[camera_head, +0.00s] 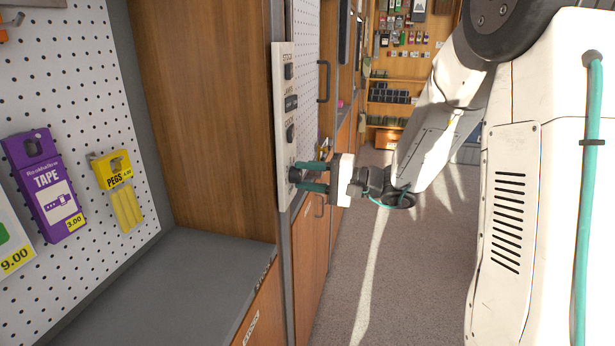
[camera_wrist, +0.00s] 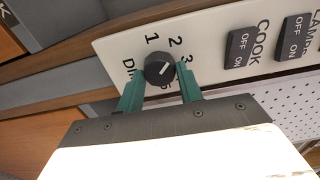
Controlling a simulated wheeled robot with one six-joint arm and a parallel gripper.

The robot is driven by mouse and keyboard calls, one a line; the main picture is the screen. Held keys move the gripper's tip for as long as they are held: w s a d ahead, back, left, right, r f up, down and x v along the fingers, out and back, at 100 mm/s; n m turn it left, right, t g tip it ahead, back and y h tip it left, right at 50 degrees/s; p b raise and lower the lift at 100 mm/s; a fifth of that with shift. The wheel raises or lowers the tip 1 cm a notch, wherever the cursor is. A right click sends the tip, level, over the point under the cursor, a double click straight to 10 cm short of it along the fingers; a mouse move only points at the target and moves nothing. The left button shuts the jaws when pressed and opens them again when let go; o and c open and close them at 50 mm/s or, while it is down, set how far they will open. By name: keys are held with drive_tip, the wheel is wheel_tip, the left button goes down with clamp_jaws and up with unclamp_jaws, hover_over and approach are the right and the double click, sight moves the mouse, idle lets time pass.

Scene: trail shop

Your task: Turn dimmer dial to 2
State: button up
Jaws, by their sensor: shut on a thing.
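The dimmer dial (camera_wrist: 160,68) is a round black knob on a white switch panel (camera_wrist: 120,50), with 1, 2 and 3 printed around it. Its white pointer mark slants up and right, roughly between 2 and 3; exactly where it points is hard to tell. My gripper (camera_wrist: 160,84) has its two teal fingers on either side of the dial and is shut on it. In the head view my gripper (camera_head: 310,176) reaches the lower end of the upright panel (camera_head: 283,140). The dial there is small, partly covered by the fingers.
Black rocker switches for COOK (camera_wrist: 240,47) and LAMPS (camera_wrist: 293,38) sit on the same panel. A grey counter (camera_head: 195,275) and a pegboard with tape (camera_head: 45,185) and pegs (camera_head: 120,190) are at the left. Open carpeted floor (camera_head: 385,270) lies right of the cabinets.

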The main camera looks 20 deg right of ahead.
idle(0.4)
drive_tip(key=o, duration=1)
drive_tip(key=v, duration=0.8)
